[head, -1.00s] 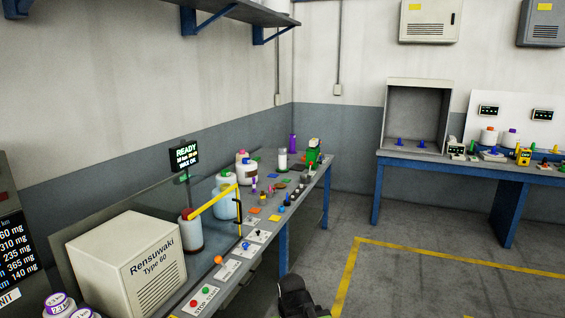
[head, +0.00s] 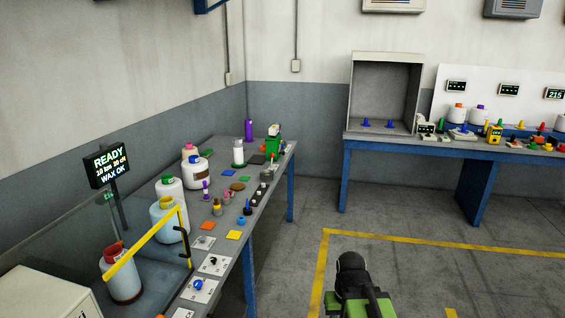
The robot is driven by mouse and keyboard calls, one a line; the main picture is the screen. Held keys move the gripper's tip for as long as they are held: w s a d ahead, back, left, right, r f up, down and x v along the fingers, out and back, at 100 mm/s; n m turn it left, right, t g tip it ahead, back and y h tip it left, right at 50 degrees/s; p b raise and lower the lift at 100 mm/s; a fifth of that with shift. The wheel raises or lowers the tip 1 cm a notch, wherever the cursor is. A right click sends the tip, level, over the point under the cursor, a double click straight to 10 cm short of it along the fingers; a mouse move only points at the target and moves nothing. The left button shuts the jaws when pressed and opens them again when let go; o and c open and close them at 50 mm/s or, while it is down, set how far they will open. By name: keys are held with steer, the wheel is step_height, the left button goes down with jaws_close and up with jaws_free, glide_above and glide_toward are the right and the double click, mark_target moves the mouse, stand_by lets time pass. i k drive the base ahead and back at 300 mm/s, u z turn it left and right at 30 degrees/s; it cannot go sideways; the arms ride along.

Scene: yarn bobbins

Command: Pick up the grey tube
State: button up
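I cannot pick out a grey tube for certain among the small items on the left bench (head: 212,262). A small upright piece with an orange top (head: 216,206) and one with a purple top (head: 227,197) stand near its middle. A dark small piece (head: 247,208) stands near its right edge. All are too small to tell well. A black and green part of my arm shows at the bottom centre, over the floor and right of the bench. My gripper's fingers do not show.
Large white bobbins (head: 170,195) and a yellow bar (head: 146,245) stand along the left bench. A green device (head: 273,143) is at its far end. Another bench (head: 345,139) with an open grey box (head: 353,95) stands at the back right. The floor between is clear, with yellow lines.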

mark_target(238, 148)
steer(key=z, duration=0.65)
steer(key=i, duration=2.1)
steer(key=u, duration=0.75)
steer(key=i, duration=1.55)
steer(key=u, duration=1)
